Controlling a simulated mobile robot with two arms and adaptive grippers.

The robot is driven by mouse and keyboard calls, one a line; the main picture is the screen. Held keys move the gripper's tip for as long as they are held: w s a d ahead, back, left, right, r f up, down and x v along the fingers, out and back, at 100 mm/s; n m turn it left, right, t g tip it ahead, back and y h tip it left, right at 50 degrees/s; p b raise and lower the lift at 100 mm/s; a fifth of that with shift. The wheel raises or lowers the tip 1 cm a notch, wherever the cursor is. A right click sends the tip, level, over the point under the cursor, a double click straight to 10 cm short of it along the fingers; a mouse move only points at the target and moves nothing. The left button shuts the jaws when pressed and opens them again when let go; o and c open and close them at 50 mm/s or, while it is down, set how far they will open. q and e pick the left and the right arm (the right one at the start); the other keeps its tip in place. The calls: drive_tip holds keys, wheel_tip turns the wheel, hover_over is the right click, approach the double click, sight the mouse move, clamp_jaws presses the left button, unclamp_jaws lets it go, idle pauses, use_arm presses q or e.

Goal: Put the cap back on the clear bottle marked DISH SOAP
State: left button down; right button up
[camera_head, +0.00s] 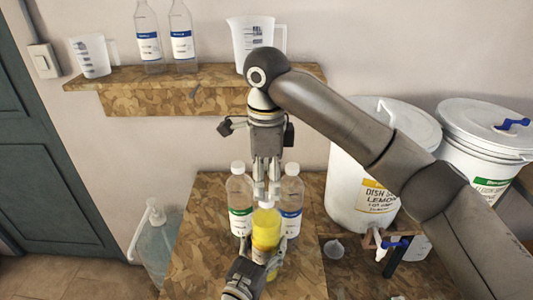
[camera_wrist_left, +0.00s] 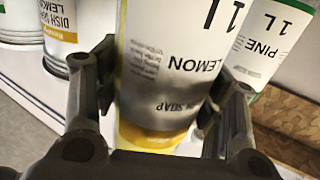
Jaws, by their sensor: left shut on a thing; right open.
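The dish soap bottle (camera_head: 265,229), with yellow contents and a LEMON label, stands on the patterned worktop between two other bottles. Its label shows upside down in the left wrist view (camera_wrist_left: 175,75). My left gripper (camera_head: 262,256) is shut around its lower part. A white cap (camera_head: 267,205) shows at the bottle's top; whether it is seated or only resting there I cannot tell. My right gripper (camera_head: 267,192) comes from above and is open, its fingertips at the cap.
A green-labelled bottle (camera_head: 240,197) and a blue-labelled bottle (camera_head: 291,194), both white-capped, stand close on either side. White drums (camera_head: 355,170) stand at the right. A shelf (camera_head: 170,92) holds bottles and measuring jugs. The worktop's left part (camera_head: 195,240) is bare.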

wheel_tip(320, 180, up, 8)
idle(0.5)
use_arm(q)
drive_tip(key=shift+c, duration=1.2)
unclamp_jaws()
drive_tip(key=shift+s+a, duration=0.1)
drive_tip(key=shift+s, duration=0.05)
drive_tip(key=v, duration=1.1)
drive_tip(key=shift+s, duration=0.35)
drive_tip(key=shift+a, duration=0.15)
